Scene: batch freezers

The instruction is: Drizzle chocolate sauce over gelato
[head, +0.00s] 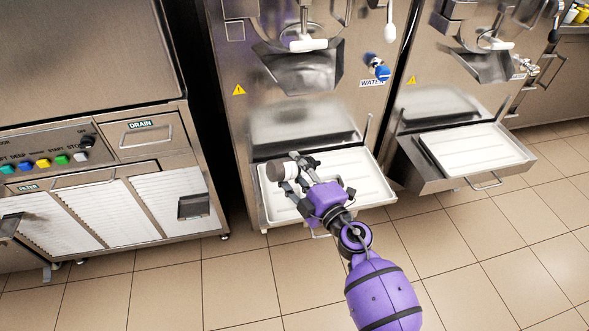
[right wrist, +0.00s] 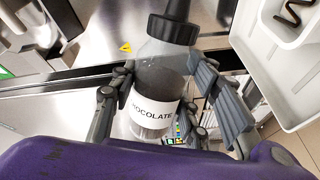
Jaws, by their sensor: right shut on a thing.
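My right gripper (head: 292,178) is shut on the chocolate sauce bottle (head: 283,170), above the left part of the white tray at the middle machine. In the head view the bottle looks tipped on its side, with a dark end to the left. In the right wrist view my right gripper (right wrist: 172,88) has its fingers on both sides of the bottle (right wrist: 155,108), which has a chocolate label and a black nozzle cap. My left gripper is not in view.
The white tray (head: 368,189) rests on the middle machine's pulled-out shelf. Another tray (head: 490,150) sits at the right machine. A steel cabinet with coloured buttons (head: 60,159) stands at the left. The tiled floor in front is clear.

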